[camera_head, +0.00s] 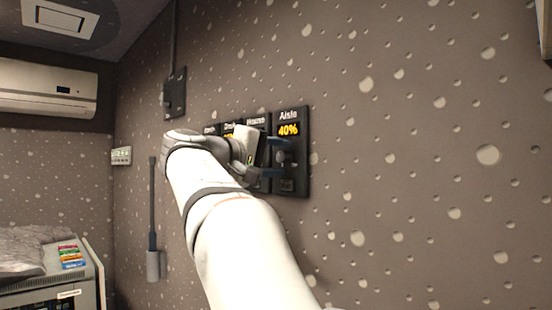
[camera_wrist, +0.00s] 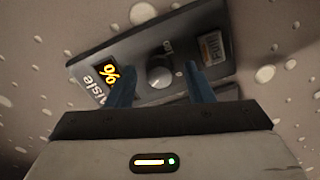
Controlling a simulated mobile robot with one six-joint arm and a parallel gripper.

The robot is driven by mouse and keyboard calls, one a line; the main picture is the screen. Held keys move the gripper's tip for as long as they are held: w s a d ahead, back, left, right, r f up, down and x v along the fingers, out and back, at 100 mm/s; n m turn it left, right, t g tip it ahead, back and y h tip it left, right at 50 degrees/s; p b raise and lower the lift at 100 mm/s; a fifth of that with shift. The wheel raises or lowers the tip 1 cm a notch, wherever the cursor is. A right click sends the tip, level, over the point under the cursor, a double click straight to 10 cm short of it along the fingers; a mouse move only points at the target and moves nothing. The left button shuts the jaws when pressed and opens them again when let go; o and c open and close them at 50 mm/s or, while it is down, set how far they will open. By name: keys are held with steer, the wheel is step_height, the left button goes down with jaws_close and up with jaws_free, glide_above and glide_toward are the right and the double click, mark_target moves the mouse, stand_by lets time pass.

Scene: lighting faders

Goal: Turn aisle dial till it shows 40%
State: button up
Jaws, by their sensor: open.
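The aisle panel (camera_head: 303,152) is the rightmost of a row of dark panels on the wall. Its yellow display (camera_head: 288,130) reads 40%. My gripper (camera_head: 282,160) is in front of the aisle panel. In the wrist view its blue fingers (camera_wrist: 158,82) are open, one on each side of the dial, with visible gaps between them and it. Only the end of the display, a percent sign, shows in the wrist view; the digits are hidden behind a finger.
Further panels, one labelled House (camera_head: 257,121), lie left of the aisle panel, partly hidden by my arm. A dark wall box (camera_head: 175,93) and a hanging grey holder (camera_head: 153,262) are further left. The wall right of the aisle panel is clear.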

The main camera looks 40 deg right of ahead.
steer(key=a, duration=0.7)
steer(key=shift+s+a, duration=0.3)
steer(key=shift+a, duration=0.1)
steer(key=a+f+n+t+y+p, duration=0.1)
steer(key=a+f+n+y+p, duration=0.3)
steer(key=f, duration=0.8)
steer(key=a+f+n+t+y+p, duration=0.15)
steer(key=f+y, duration=0.45)
steer(key=f, duration=0.6)
steer(key=s+a+f+m+y+p, duration=0.1)
steer(key=s+a+f+y, duration=0.3)
steer(key=f, duration=0.5)
steer(key=s+a+f+m+g+y+p, duration=0.1)
steer(key=s+a+f+y, duration=0.3)
steer(key=s+a+f, duration=0.5)
steer(key=shift+a+m+p, duration=0.2)
steer(key=shift+m+p, duration=0.25)
steer(key=shift+p, duration=0.2)
